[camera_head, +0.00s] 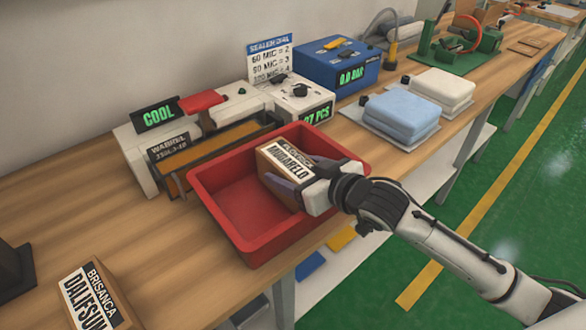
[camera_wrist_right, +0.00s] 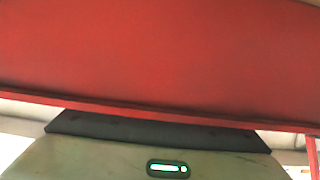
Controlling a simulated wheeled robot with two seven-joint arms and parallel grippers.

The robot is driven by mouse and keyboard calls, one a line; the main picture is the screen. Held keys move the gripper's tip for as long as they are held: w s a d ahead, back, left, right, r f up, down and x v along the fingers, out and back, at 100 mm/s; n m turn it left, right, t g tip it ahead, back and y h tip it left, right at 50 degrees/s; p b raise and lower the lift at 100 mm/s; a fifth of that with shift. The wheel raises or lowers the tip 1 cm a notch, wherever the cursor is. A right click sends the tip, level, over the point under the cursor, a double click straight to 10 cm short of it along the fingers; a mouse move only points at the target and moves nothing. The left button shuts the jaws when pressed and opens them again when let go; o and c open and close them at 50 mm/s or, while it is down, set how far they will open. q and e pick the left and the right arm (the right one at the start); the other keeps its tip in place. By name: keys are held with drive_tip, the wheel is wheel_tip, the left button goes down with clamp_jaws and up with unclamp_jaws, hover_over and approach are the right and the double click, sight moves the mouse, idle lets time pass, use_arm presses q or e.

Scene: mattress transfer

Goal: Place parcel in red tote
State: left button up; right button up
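The red tote (camera_head: 225,230) stands on the wooden bench in the head view. A brown parcel with a white and black label reading MUNARELO (camera_head: 292,160) is inside the tote's outline, towards its right side. My right gripper (camera_head: 290,169) reaches in over the tote's right rim, with one finger on each side of this parcel. Whether the parcel touches the tote floor cannot be told. The right wrist view is mostly filled by a red surface of the tote (camera_wrist_right: 160,50); the parcel does not show clearly there. My left gripper is not in view.
A second parcel labelled BRISANCA DALFSUN (camera_head: 90,297) lies at the bench's lower left. A white machine with a COOL display (camera_head: 158,114) stands behind the tote. A blue 0.0 BAR box (camera_head: 335,62) and folded blue and white stacks (camera_head: 402,112) are farther right.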

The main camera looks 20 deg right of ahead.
drive_tip(key=shift+o, duration=0.6)
drive_tip(key=shift+r, duration=0.1)
drive_tip(key=shift+r, duration=0.15)
drive_tip(key=v, duration=1.2)
